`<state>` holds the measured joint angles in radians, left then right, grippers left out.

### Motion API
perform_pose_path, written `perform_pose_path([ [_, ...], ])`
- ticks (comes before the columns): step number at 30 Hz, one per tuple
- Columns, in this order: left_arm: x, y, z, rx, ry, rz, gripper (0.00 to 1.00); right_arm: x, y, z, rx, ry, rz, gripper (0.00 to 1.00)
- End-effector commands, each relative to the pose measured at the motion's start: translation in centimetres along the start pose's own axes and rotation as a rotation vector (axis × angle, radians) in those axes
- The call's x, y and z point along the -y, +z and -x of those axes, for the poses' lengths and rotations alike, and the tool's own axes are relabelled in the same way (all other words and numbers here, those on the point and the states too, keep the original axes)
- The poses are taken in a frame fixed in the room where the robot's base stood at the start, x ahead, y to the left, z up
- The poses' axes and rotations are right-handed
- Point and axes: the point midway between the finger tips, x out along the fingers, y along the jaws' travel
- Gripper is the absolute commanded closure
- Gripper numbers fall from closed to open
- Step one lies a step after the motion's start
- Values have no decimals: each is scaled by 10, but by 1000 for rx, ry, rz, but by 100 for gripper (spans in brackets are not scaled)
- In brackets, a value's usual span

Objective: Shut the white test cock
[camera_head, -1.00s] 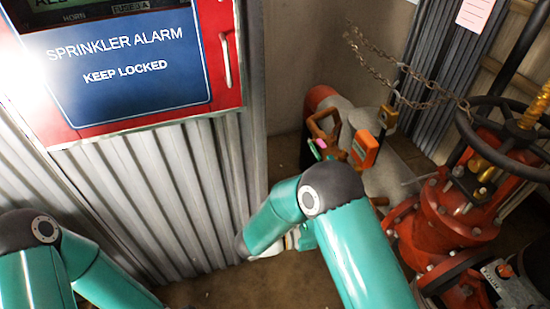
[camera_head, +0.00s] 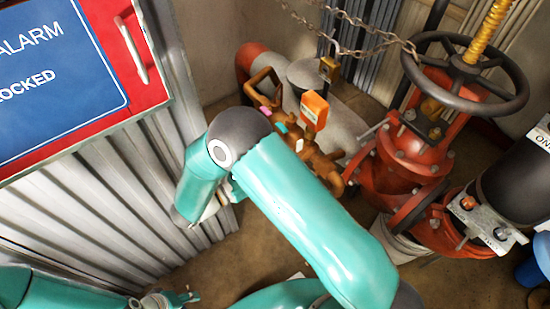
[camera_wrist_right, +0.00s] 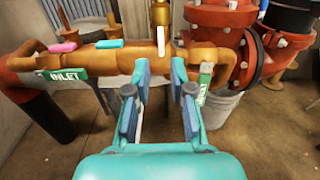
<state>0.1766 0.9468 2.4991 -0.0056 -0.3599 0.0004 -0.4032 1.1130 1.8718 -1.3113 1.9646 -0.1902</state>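The white test cock handle (camera_wrist_right: 160,41) stands upright on the brass pipe assembly (camera_wrist_right: 190,52) in the right wrist view. It also shows small and pale in the head view (camera_head: 299,145). A pink handle (camera_wrist_right: 64,47) and a teal handle (camera_wrist_right: 109,43) lie along the pipe to its left. My right gripper (camera_wrist_right: 159,72) is open and empty, its two fingers pointing at the pipe just below the white handle. I see no clear contact. In the head view my arm hides this gripper. My left gripper (camera_head: 168,299) shows only partly at the bottom edge; its fingers are unclear.
A green INLET tag (camera_wrist_right: 65,74) hangs at the pipe's left. An orange box-like tag (camera_head: 314,108), a chain (camera_head: 355,22) and a red valve with a black handwheel (camera_head: 465,72) stand around the assembly. The red alarm cabinet (camera_head: 150,90) is at left. A bucket (camera_wrist_right: 218,106) stands below right.

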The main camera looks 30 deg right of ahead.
Motion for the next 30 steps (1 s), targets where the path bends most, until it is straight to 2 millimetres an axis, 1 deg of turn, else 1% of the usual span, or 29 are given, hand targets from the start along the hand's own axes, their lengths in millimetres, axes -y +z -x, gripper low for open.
perform_pose_path([
  [5, 0, 0, 1, 0, 0, 0, 60, 0, 0, -8, 0, 0, 0, 77],
  [18, -2, 0, 5, -1, 0, 0, 60, 0, 0, -55, -1, -1, 2, 77],
  [24, -2, 0, 6, -1, 0, 0, 60, 0, 0, -65, -1, 0, 0, 77],
  [30, -2, 0, 6, -1, 0, 0, 60, 0, 0, -66, 0, 0, 0, 77],
])
